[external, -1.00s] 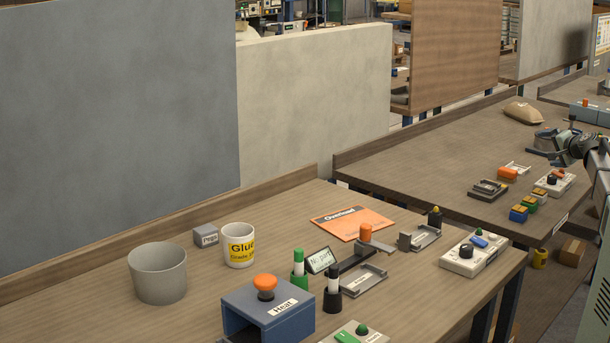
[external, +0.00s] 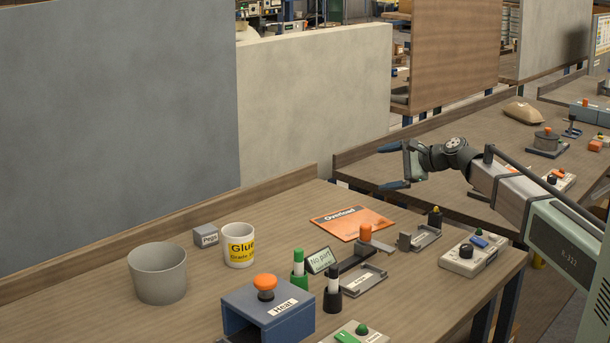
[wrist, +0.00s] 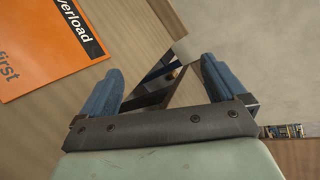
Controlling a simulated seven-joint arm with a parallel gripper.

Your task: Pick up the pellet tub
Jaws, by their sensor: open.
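The tub with a yellow "Glue" label (external: 238,246), the likeliest pellet tub, stands upright on the near bench in the external view. It is white, and its contents cannot be made out. My gripper (external: 388,167) is open and empty, in the air above the back right of the near bench, well to the right of the tub. In the wrist view my two blue fingers (wrist: 160,78) are spread with nothing between them. The tub is not in the wrist view.
A grey bin (external: 158,274) stands left of the tub, and a small grey box (external: 206,237) sits close behind it. A blue "Heat" box (external: 268,312), a green marker (external: 299,271) and a small sign (external: 321,260) stand in front. An orange "Overload" sheet (external: 352,224) lies flat.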

